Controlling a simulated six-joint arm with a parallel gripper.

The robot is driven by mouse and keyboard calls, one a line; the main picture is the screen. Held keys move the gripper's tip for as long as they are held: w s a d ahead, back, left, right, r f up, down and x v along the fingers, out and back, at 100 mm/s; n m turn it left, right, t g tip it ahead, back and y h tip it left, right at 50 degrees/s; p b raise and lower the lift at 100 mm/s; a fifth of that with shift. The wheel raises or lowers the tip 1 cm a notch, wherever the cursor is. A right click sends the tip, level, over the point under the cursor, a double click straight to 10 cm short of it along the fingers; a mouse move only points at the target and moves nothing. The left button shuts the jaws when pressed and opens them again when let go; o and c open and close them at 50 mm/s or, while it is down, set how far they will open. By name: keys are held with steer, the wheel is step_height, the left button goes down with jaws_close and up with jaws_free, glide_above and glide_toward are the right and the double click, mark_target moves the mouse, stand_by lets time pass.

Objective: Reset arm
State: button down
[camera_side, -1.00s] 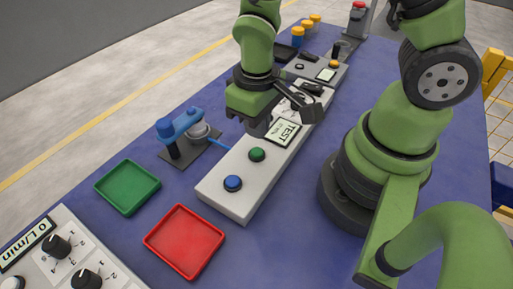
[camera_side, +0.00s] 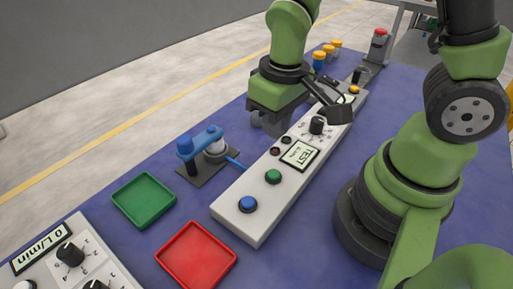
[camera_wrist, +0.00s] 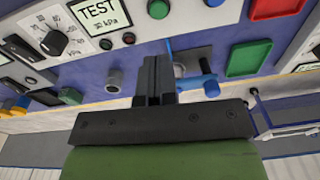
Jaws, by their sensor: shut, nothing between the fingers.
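My green arm ends in my dark gripper (camera_side: 271,124), which hangs above the far edge of the white control panel in the side view. In the wrist view my gripper (camera_wrist: 155,75) shows its two black fingers together, with nothing between them. The panel (camera_side: 243,228) carries a blue button (camera_side: 247,204), a green button (camera_side: 272,176), a TEST display (camera_side: 300,155) and a dial (camera_side: 317,125). The blue fixture (camera_side: 200,141) stands left of my gripper, apart from it.
A green tray (camera_side: 144,199) and a red tray (camera_side: 196,257) lie empty on the blue table (camera_side: 125,240). Several blue and yellow pieces (camera_side: 320,58) stand at the far end. A red stop button (camera_side: 380,32) is behind. A second dial panel (camera_side: 90,265) is at front left.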

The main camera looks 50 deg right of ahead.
steer(key=s+d+r+m+t+y, duration=0.1)
steer(key=s+r+t, duration=0.2)
steer(key=r, duration=0.5)
steer(key=s+d+r+m+t, duration=0.1)
steer(key=s+r+m+t, duration=0.1)
steer(key=r, duration=0.7)
steer(key=shift+s+t+y, duration=0.4)
steer(key=shift+s+t, duration=0.3)
steer(key=shift+s, duration=0.4)
